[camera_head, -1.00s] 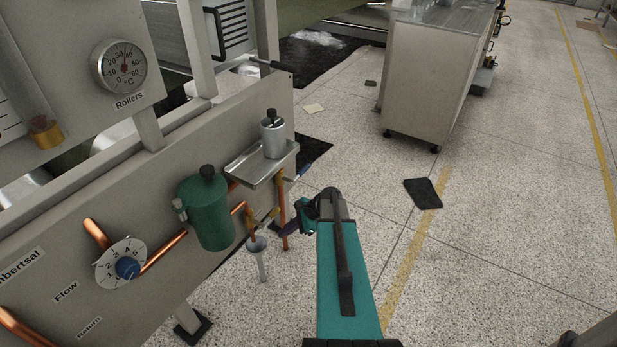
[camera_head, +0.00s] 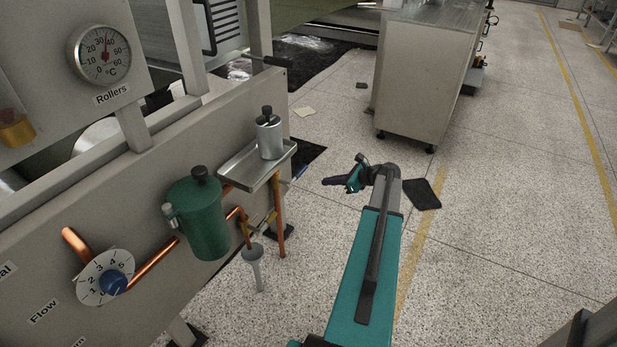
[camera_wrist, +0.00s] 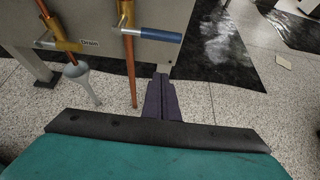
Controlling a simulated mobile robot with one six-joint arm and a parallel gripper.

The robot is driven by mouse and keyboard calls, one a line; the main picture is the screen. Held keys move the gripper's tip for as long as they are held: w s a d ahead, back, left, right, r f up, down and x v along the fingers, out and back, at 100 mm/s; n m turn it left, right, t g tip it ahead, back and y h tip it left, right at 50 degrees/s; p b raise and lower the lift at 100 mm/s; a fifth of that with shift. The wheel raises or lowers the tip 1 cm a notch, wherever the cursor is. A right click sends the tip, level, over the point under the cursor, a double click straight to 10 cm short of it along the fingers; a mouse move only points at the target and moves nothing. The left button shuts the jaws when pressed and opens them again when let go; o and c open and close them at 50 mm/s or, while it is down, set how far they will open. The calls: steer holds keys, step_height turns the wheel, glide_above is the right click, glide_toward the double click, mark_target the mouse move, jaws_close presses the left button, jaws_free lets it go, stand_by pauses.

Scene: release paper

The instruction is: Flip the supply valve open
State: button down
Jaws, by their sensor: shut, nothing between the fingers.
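A valve with a blue lever (camera_wrist: 155,35) sits on a vertical copper pipe (camera_wrist: 129,70) in the wrist view. Its lever lies roughly level, across the pipe. No label on it is readable, so I cannot confirm it is the supply valve. In the head view its blue lever (camera_head: 300,172) shows small beside the metal tray. My gripper (camera_head: 328,181) is right of the lever there, apart from it. In the wrist view my gripper (camera_wrist: 161,78) is shut and empty, with its dark fingers below the blue lever.
A second valve (camera_wrist: 62,40) marked "Drain" is left of the pipe, above a grey funnel (camera_wrist: 76,70). A green canister (camera_head: 197,218), flow dial (camera_head: 105,277) and metal tray (camera_head: 246,165) are on the panel. A cabinet (camera_head: 420,80) stands behind; the floor to the right is mostly clear.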

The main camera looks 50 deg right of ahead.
steer(key=b+x, duration=0.2)
steer(key=x, duration=0.8)
steer(key=shift+w+r+b, duration=0.2)
steer(key=shift+r, duration=0.75)
steer(key=shift+w+r+b, duration=0.15)
steer(key=shift+r, duration=0.8)
steer(key=shift+a, duration=0.2)
